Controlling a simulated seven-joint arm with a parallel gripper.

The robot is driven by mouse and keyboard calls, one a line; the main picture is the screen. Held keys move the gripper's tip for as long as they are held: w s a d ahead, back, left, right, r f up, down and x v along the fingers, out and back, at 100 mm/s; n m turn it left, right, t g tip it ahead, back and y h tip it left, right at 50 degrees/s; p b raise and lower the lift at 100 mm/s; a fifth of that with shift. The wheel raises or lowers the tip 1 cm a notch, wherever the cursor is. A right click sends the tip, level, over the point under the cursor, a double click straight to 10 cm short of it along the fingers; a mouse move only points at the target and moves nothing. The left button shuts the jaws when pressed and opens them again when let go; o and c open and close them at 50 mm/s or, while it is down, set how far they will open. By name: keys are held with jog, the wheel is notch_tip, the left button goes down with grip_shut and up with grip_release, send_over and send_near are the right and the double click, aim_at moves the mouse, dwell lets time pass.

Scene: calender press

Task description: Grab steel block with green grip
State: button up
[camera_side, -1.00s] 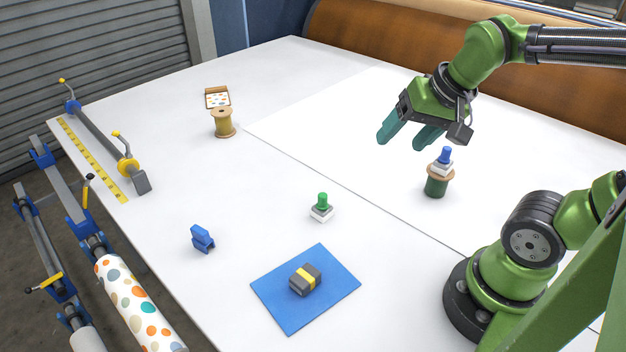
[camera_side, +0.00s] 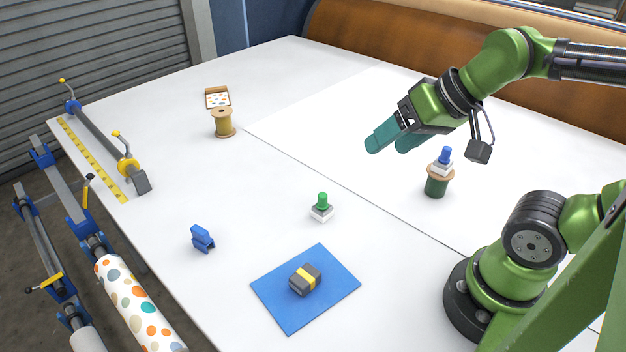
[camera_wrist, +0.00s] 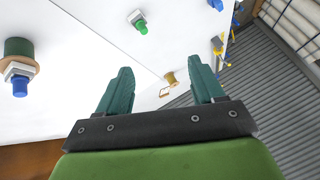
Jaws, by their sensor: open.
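The steel block with the green grip (camera_side: 321,208) stands upright on the white table, near its middle in the side view. My gripper (camera_side: 386,141) is open and empty, in the air above the table, up and to the right of the block. Its two teal fingers (camera_wrist: 160,90) are spread apart in the wrist view, with nothing between them.
A similar block with a blue grip (camera_side: 444,160) sits on a dark green spool (camera_side: 436,186) below my gripper. A blue mat (camera_side: 271,303) bears a grey block with a yellow band (camera_side: 305,279). A blue clamp (camera_side: 202,238) and a tan spool (camera_side: 223,123) stand farther left.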

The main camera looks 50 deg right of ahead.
jog(key=shift+o, duration=0.5)
jog(key=shift+f, duration=0.1)
jog(key=n+g+h, duration=0.2)
jog(key=n+g, duration=0.2)
jog(key=g, duration=0.3)
send_over(323, 195)
notch_tip(323, 195, down, 6)
jog(key=f, duration=1.1)
jog(key=shift+w+a+f, duration=0.1)
jog(key=shift+a+f, duration=0.2)
jog(key=shift+f, duration=0.1)
jog(key=shift+d+f, duration=0.15)
jog(key=shift+f, duration=1.2)
jog(key=shift+d+f, duration=0.15)
jog(key=shift+f, duration=1.15)
jog(key=shift+c, duration=0.3)
jog(key=c, duration=1.1)
jog(key=shift+c, duration=0.2)
